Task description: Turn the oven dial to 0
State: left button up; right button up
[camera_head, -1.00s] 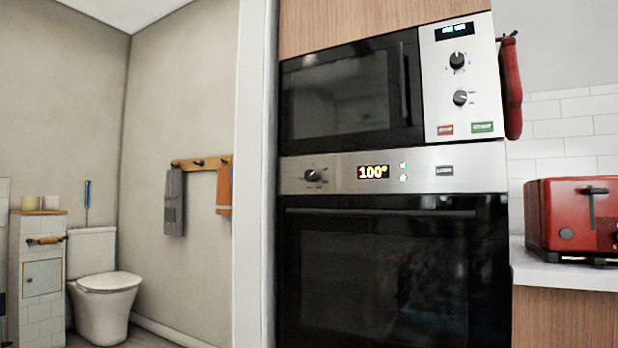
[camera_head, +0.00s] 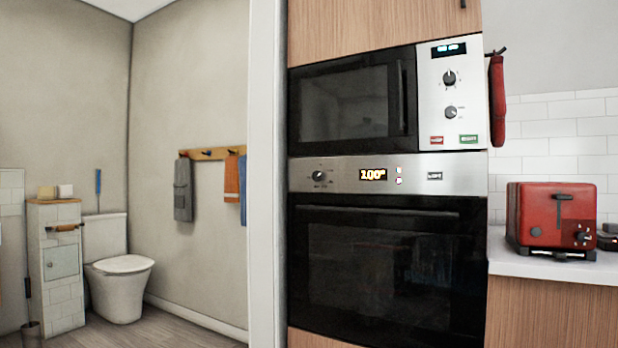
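The built-in oven (camera_head: 385,265) has a black glass door and a steel control panel. Its dial (camera_head: 318,175) is a small black knob at the left of that panel. The oven display (camera_head: 373,174) reads 100° in orange digits. Small lights and a button sit to the right of the display. The oven door is shut. Neither of my grippers shows in the head view.
A microwave (camera_head: 345,105) with two knobs of its own sits right above the oven. A red toaster (camera_head: 552,218) stands on the white counter (camera_head: 540,266) at the right. A white door frame (camera_head: 265,170) borders the oven cabinet at the left. A toilet (camera_head: 118,270) stands beyond it.

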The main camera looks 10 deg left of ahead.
aim_at(319, 176)
jog(key=u, duration=1.1)
jog(key=i, duration=0.75)
jog(key=z, duration=0.05)
